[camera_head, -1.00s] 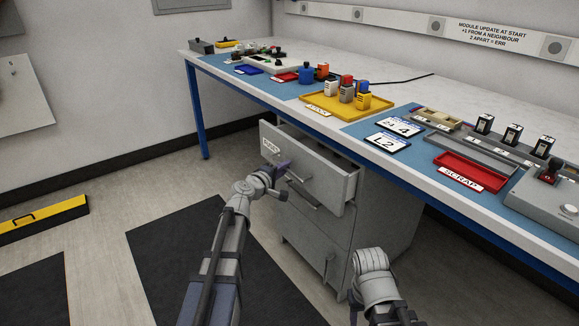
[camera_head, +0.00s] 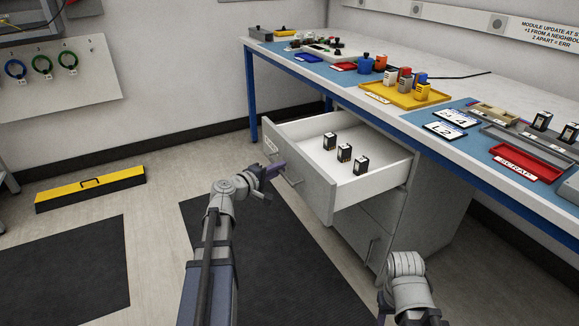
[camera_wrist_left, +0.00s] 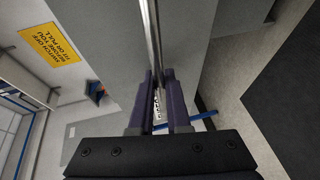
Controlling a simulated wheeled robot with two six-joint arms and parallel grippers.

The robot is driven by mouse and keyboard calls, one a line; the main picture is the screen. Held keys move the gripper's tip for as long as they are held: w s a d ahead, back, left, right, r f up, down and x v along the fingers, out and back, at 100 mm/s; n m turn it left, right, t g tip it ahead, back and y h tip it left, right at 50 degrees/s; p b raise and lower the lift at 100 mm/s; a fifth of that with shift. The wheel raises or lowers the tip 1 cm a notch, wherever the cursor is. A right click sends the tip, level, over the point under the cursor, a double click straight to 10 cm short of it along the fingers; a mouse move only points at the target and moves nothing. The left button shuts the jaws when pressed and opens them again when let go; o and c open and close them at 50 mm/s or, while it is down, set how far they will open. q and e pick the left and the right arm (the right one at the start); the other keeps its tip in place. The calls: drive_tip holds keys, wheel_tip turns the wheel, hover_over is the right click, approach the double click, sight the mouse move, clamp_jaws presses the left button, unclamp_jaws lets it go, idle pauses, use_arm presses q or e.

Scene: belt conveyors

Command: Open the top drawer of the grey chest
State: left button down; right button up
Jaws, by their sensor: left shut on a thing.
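The grey chest (camera_head: 385,212) stands under the workbench. Its top drawer (camera_head: 305,185) is pulled well out and shows a white interior with three small black-and-white blocks (camera_head: 344,152) inside. My left gripper (camera_head: 280,171) is at the drawer front and shut on its bar handle (camera_head: 291,180). In the left wrist view the handle (camera_wrist_left: 152,40) runs between the two purple fingers (camera_wrist_left: 159,95). The lower drawer (camera_head: 357,235) is closed. My right arm shows at the bottom right of the head view; its fingertips are hidden.
A yellow-and-black box (camera_head: 90,188) lies on the floor at left. Dark mats (camera_head: 75,262) cover part of the floor.

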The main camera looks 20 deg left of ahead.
use_arm(q)
drive_tip(key=shift+s+a, duration=0.6)
drive_tip(key=shift+s, duration=0.2)
drive_tip(key=c, duration=0.9)
unclamp_jaws()
drive_tip(key=p+v, duration=0.1)
drive_tip(key=v, duration=0.6)
drive_tip(key=shift+s+a, duration=0.1)
drive_tip(key=shift+s, duration=0.3)
